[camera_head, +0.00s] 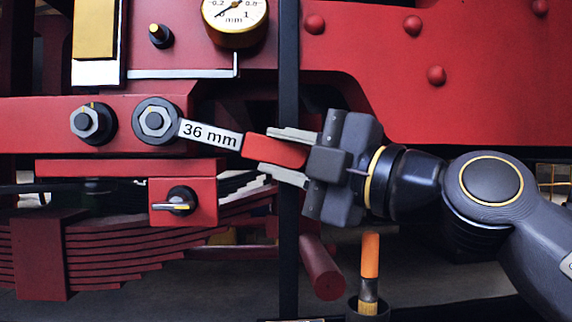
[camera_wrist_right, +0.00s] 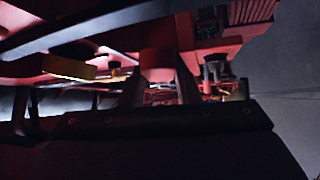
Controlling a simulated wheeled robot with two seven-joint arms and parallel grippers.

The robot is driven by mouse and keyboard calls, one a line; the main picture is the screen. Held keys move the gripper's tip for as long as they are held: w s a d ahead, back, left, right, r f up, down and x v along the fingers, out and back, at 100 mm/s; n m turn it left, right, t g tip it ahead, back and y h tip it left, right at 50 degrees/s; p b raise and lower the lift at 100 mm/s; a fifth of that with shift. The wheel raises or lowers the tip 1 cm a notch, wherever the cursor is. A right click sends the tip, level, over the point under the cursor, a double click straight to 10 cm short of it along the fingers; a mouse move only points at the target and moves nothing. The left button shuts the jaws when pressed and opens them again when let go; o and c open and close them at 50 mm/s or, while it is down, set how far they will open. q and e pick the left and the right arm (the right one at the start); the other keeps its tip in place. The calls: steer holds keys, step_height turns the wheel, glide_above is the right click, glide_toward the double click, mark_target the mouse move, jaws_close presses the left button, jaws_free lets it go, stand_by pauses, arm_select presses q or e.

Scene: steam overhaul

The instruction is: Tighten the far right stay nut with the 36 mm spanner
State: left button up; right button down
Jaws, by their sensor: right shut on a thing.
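Two hex nuts on dark round washers sit on the red beam at the left of the head view. The 36 mm spanner (camera_head: 210,134) has a white label and a red handle, and slopes slightly up to the left. Its head end meets the right nut; whether its jaws are around the nut I cannot tell. My right gripper (camera_head: 268,152) is shut on the red handle, which also shows dimly in the right wrist view (camera_wrist_right: 158,62). My left gripper is out of view.
A pressure gauge (camera_head: 234,16) is above the spanner. A red block with a valve lever (camera_head: 181,201) and leaf springs (camera_head: 110,245) lie below. A dark vertical post (camera_head: 289,70) stands behind the gripper. An orange-handled brush (camera_head: 370,260) stands in a holder below my wrist.

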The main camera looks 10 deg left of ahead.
steer(key=shift+f+b, duration=0.3)
steer(key=shift+b, duration=0.1)
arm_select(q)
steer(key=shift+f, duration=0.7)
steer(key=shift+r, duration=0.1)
arm_select(e)
steer(key=shift+r, duration=0.2)
